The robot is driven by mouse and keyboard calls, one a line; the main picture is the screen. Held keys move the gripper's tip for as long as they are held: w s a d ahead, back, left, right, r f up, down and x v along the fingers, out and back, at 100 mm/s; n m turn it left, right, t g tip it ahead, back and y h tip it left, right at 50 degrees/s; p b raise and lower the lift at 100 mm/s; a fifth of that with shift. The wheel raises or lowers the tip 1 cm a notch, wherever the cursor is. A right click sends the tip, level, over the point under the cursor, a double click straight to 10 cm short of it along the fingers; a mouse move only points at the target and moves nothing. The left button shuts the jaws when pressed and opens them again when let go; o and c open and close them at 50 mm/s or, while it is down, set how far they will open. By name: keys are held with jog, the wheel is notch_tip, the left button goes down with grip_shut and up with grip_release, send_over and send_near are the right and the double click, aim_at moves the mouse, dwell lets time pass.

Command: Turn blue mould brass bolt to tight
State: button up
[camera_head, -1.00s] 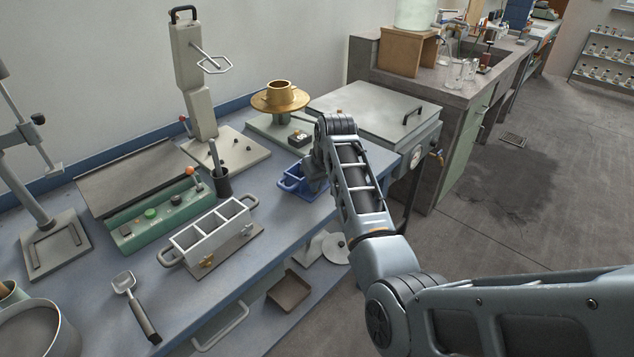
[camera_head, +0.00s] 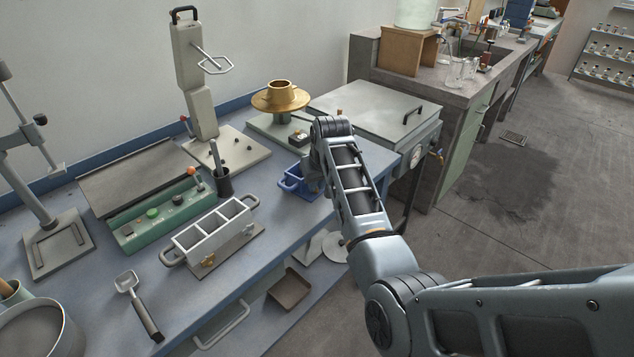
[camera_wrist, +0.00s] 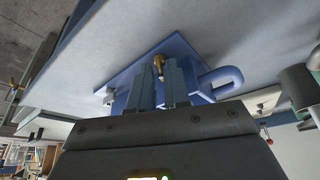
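The blue mould (camera_head: 290,184) stands near the bench's right front edge, partly hidden behind my arm. In the wrist view its blue base plate (camera_wrist: 125,74) and a looped blue handle (camera_wrist: 222,80) show. The brass bolt (camera_wrist: 159,62) shows between the tips of my gripper (camera_wrist: 160,76). The two fingers stand close on either side of the bolt and seem shut on it, with only a narrow gap between them. My fingers hide much of the mould body. In the head view my arm hides the fingertips and this bolt.
A grey three-cell mould (camera_head: 213,228) with brass bolts stands to the left of the blue one. A dark cup (camera_head: 222,184), a brass-topped device (camera_head: 280,98) and a lidded grey box (camera_head: 375,108) stand close by. A scoop (camera_head: 137,303) lies in front on open bench.

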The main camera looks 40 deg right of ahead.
jog(key=v, duration=0.7)
jog(key=shift+r, duration=0.35)
jog(key=shift+s, duration=0.15)
